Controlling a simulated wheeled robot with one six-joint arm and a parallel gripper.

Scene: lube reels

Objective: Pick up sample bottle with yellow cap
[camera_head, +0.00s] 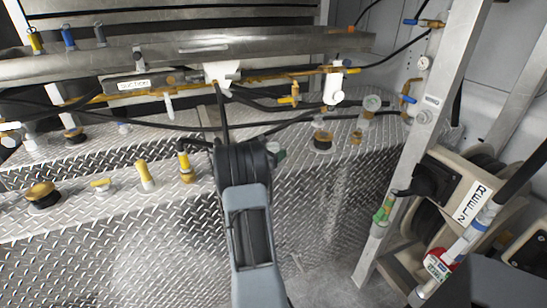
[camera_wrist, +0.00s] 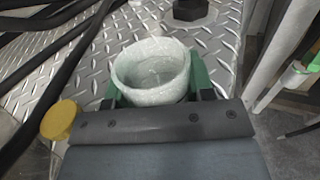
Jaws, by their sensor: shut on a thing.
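In the wrist view, my gripper (camera_wrist: 152,88) has its green fingers closed on either side of a whitish, translucent round container (camera_wrist: 152,68), seen from above. No yellow cap shows on this container. A round yellow cap (camera_wrist: 60,120) is just left of my gripper; what is under it is hidden. In the head view, my dark wrist hides most of the gripper, and only a small pale-green part shows at its right. Yellow-topped fittings (camera_head: 144,175) stand on the deck left of my arm; I cannot tell whether one is a bottle.
The diamond-plate deck (camera_head: 110,245) carries brass caps (camera_head: 40,192) and another clear, round-topped container (camera_head: 372,103). Black hoses and a metal rail (camera_head: 190,50) cross behind. A slanted metal post (camera_head: 425,115) and the reel marked REEL 2 (camera_head: 470,205) stand at the right.

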